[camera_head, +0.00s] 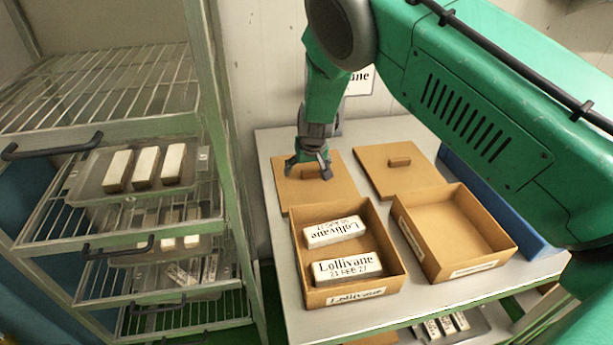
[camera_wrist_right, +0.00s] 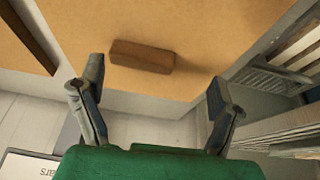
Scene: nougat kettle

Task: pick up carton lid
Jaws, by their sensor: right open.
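Two flat tan carton lids lie on the table behind the cartons, each with a small block handle. My right gripper (camera_head: 311,166) is over the left carton lid (camera_head: 336,189), with its fingers close around the handle area. In the right wrist view this lid (camera_wrist_right: 200,25) fills the upper part, and its brown handle (camera_wrist_right: 141,56) sits between and beyond the two open fingers of the gripper (camera_wrist_right: 155,95). The fingers hold nothing. I cannot tell if they touch the lid. The right carton lid (camera_head: 421,170) lies apart from the gripper. My left gripper is out of view.
In front of the lids stand an open carton (camera_head: 298,262) with two labelled white bars and an empty carton (camera_head: 483,258). A wire rack (camera_head: 215,100) with trays of bars stands at left. A blue bin edge (camera_head: 470,183) lies at right.

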